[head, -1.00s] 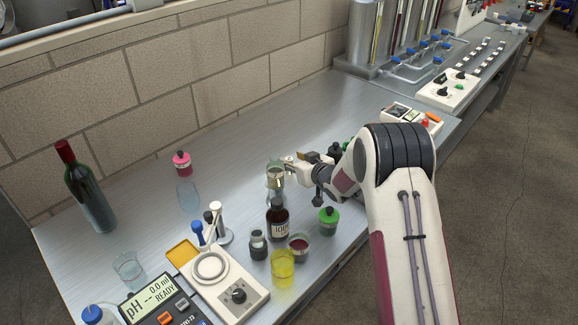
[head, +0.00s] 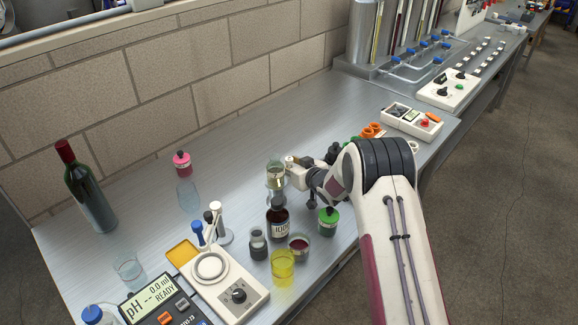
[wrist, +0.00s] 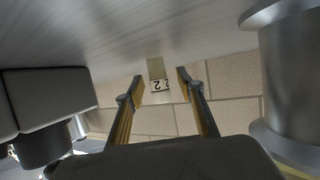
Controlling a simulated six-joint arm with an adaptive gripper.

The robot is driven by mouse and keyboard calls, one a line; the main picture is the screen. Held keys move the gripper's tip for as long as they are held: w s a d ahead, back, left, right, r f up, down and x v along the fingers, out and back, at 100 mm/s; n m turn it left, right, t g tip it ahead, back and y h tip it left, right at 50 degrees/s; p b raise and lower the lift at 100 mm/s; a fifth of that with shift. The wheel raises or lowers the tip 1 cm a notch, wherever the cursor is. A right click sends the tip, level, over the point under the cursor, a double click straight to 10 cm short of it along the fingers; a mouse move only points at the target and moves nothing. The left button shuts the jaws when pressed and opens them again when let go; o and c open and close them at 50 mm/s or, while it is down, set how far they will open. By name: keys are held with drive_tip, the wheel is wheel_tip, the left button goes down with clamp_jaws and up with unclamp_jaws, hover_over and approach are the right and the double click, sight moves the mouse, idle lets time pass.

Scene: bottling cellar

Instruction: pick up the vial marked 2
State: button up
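The vial marked 2 (wrist: 158,86) shows in the wrist view as a small khaki-and-white shape with a black 2 on its label. It appears between the two fingertips of my gripper (wrist: 160,76), with a gap on both sides. My gripper is open and holds nothing. In the head view my gripper (head: 289,168) is low over the bench, right beside a clear glass vessel (head: 275,172) with a pale band. I cannot read a mark on that vessel there. How deep the vial sits between the fingers is unclear.
A dark brown bottle (head: 278,223) stands just in front of my gripper. A green-capped jar (head: 328,221), a small grey-capped vessel (head: 258,243), a dark red jar (head: 299,246) and a yellow beaker (head: 282,266) are close by. A wine bottle (head: 88,190) stands left.

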sight(289, 159)
clamp_jaws()
drive_tip(key=shift+r, duration=0.2)
drive_tip(key=shift+r, duration=4.85)
